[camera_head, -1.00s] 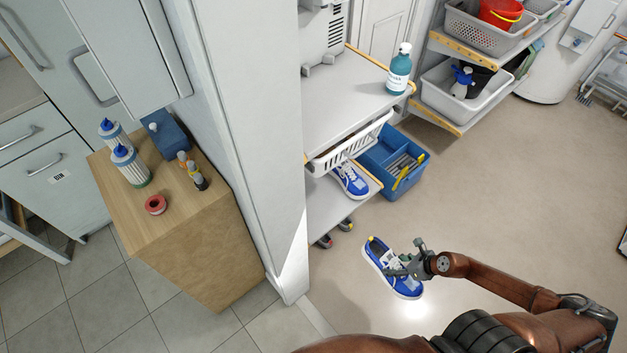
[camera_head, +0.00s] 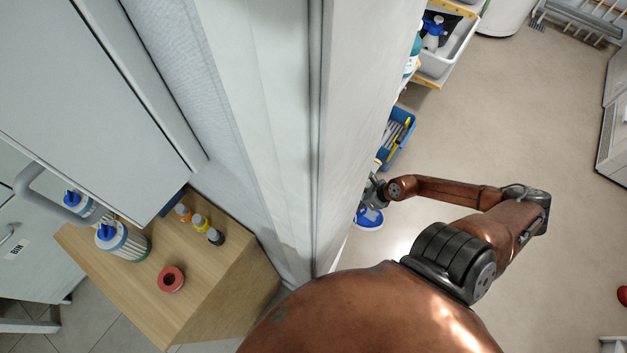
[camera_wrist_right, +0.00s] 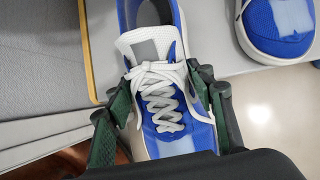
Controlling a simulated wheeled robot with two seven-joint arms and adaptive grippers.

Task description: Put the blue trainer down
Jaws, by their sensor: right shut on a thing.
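My right gripper (camera_wrist_right: 165,105) is shut on the blue trainer (camera_wrist_right: 185,122), with one green-padded finger on each side at the laces. The held trainer is blue with white laces and a pale sole. In the head view the right gripper (camera_head: 375,190) and the trainer (camera_head: 369,218) sit at the edge of the white pillar, which hides part of them. A second blue trainer (camera_wrist_right: 277,27) stands on the grey shelf (camera_wrist_right: 215,45) at the upper right of the wrist view. I cannot tell whether the held trainer touches the shelf. My left gripper is out of view.
The white pillar (camera_head: 350,120) stands close on the left of my right arm and hides most of the shelf unit. A blue crate (camera_head: 399,137) lies beyond my gripper. A wooden cabinet (camera_head: 215,285) is at the left.

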